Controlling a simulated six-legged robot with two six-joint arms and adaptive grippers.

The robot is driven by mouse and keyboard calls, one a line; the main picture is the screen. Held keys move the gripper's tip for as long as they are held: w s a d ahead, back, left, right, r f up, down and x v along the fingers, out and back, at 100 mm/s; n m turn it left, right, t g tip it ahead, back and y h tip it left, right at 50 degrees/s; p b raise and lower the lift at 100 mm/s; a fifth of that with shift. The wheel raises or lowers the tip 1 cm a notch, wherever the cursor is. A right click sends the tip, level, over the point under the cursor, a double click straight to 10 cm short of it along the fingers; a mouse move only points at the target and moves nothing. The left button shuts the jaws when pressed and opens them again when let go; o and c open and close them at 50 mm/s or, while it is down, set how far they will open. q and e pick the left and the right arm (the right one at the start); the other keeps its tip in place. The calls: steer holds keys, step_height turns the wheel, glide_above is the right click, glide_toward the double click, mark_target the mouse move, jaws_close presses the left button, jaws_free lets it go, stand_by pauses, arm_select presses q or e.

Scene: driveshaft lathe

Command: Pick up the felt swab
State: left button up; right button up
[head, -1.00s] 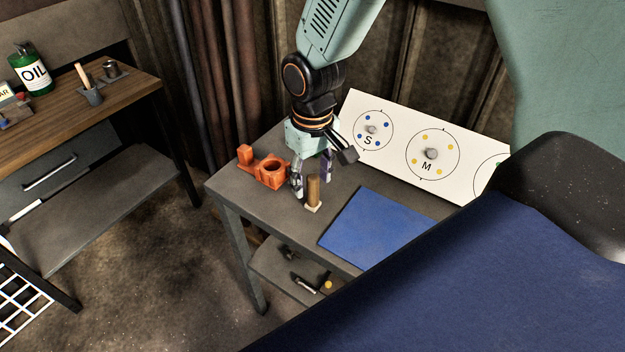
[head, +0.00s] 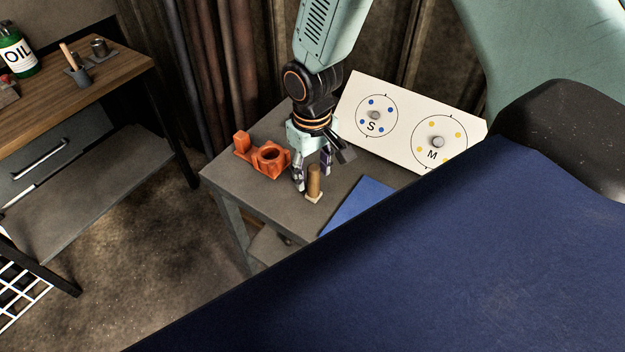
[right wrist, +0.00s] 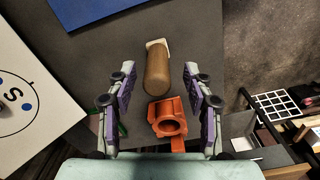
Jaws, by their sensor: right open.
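The felt swab, a brown cylindrical handle (head: 314,180) on a pale base, stands upright on the grey table. In the right wrist view the swab (right wrist: 157,72) appears between the two fingers, its pale end at the top. My right gripper (head: 312,173) is open, pointing down, right by the swab. In the right wrist view the fingers of my right gripper (right wrist: 160,80) are spread on both sides of the handle, with a gap showing on each side. My left gripper is not in view.
An orange fixture with a ring (head: 270,160) stands close to the left of my right gripper. A white board (head: 405,124) marked S and M leans behind. A blue mat (head: 358,203) lies to the right. A wooden bench (head: 110,75) with an oil bottle is at far left.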

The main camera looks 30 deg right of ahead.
mark_target(314, 193)
step_height(314, 193, down, 2)
steer(key=shift+f, duration=0.1)
steer(key=shift+d+f, duration=0.15)
steer(key=shift+d, duration=0.05)
steer(key=shift+s, duration=0.1)
steer(key=shift+c, duration=0.4)
steer(key=shift+a, duration=0.15)
steer(key=c, duration=0.9)
jaws_close()
